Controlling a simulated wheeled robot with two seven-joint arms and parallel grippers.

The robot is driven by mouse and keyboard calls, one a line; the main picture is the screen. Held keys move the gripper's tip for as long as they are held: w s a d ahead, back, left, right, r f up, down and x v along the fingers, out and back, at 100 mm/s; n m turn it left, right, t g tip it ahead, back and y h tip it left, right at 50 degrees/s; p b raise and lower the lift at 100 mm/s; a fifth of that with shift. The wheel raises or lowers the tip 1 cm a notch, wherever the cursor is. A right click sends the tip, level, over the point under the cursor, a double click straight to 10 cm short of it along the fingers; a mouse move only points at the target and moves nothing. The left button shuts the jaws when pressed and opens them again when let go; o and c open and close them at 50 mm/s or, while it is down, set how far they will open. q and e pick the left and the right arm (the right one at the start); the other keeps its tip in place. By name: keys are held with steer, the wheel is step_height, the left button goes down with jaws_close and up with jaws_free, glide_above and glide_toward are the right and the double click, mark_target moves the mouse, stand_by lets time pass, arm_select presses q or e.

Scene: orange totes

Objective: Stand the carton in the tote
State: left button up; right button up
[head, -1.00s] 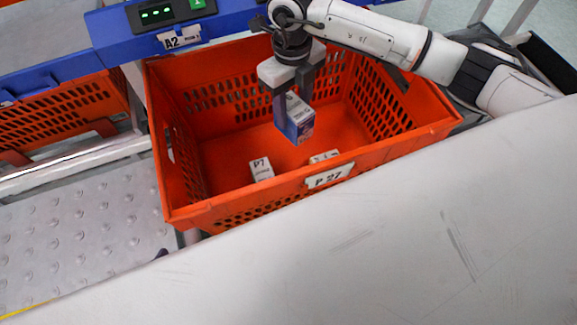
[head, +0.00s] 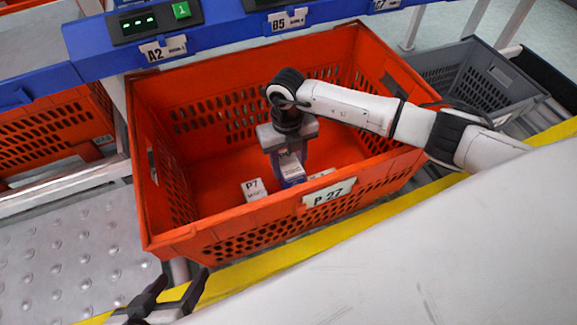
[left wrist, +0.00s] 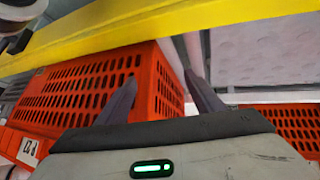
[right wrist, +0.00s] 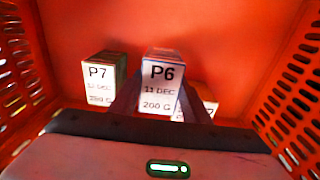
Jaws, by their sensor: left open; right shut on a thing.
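The carton (head: 292,173), white and blue, is inside the orange tote (head: 190,240), between the fingers of my right gripper (head: 289,163). In the right wrist view the carton (right wrist: 161,88) shows a P6 label, and my right gripper (right wrist: 160,100) is shut on it. It looks roughly upright, low in the tote near the front wall. I cannot tell whether its base touches the floor. My left gripper (head: 183,280) is open and empty, outside the tote at the front left; its spread fingers show in the left wrist view (left wrist: 163,95).
A P7 carton (head: 253,189) stands in the tote left of the held one. Another carton (head: 322,174) lies to its right, partly hidden by the front wall. A grey tote (head: 470,75) is at the right. The tote floor's back and left are clear.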

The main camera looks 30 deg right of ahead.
steer(key=shift+f, duration=0.1)
steer(key=shift+f+b, duration=0.35)
steer(key=shift+f, duration=0.2)
steer(key=o, duration=1.2)
arm_select(q)
steer(key=shift+d+f, duration=0.15)
steer(key=shift+d, duration=0.1)
arm_select(e)
steer(key=shift+r, duration=0.25)
arm_select(q)
steer(key=a+r+p, duration=0.1)
steer(key=p, duration=0.1)
steer(key=a+r+n+t+p, duration=0.1)
steer(key=p, duration=0.1)
steer(key=shift+s+a+r+y, duration=0.3)
steer(key=shift+s+r+y, duration=0.1)
arm_select(e)
steer(key=r, duration=1.2)
steer(key=shift+w+r, duration=0.25)
steer(key=shift+r, duration=0.15)
